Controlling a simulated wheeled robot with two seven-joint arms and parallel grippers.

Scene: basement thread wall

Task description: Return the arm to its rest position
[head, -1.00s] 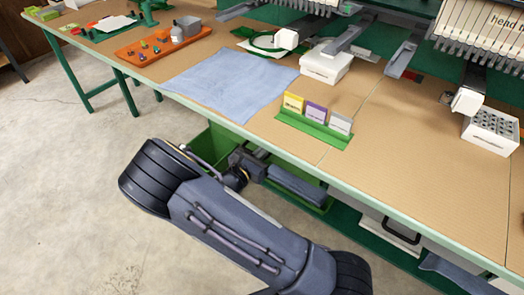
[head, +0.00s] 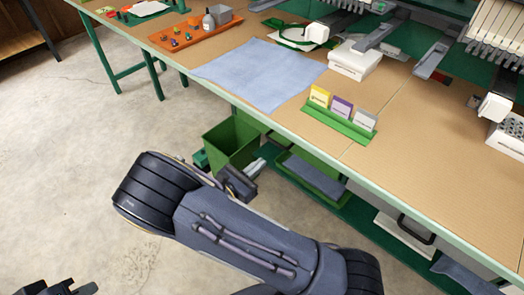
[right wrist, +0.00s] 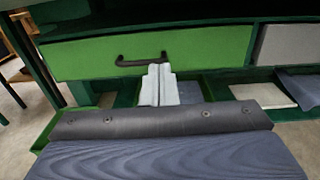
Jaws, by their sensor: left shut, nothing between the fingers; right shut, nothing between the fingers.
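My right arm fills the lower middle of the head view, with its elbow bent at the left. My right gripper (head: 256,166) points down and away beside the table's front edge, below the tabletop. In the right wrist view its pale fingers (right wrist: 160,84) are together with nothing between them, in front of a green drawer (right wrist: 150,52). My left gripper (head: 66,289) shows only in part at the bottom left corner of the head view, dark, over the bare floor. It is shut and holds nothing that I can see.
The table (head: 420,130) carries a blue cloth (head: 262,75), a green card holder (head: 340,124) and an orange tray (head: 190,35). Below it are a green bin (head: 232,142) and a lower shelf with trays. The concrete floor (head: 75,150) at left is clear.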

